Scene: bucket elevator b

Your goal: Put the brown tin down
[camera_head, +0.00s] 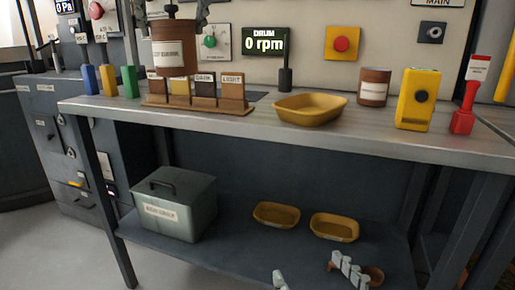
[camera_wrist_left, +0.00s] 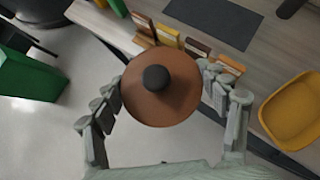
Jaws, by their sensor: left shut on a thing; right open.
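The brown tin (camera_head: 175,52), with a pale label and a dark knob on its lid, is held upright in the air at the left of the workbench (camera_head: 330,140), overlapping the sample rack in the head view. In the left wrist view the tin (camera_wrist_left: 160,100) is seen from above, over the bench's front edge. My left gripper (camera_wrist_left: 160,82) is shut around it, one finger on each side. A second brown tin (camera_head: 374,90) stands on the bench at the right. My right gripper (camera_head: 315,276) is open, low at the bottom edge of the head view.
The sample rack (camera_head: 200,107) with several labelled blocks stands below the held tin. A yellow tray (camera_head: 309,108), yellow device (camera_head: 416,98) and red stand (camera_head: 464,110) are on the bench. A grey box (camera_head: 174,205) and two yellow trays sit on the lower shelf.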

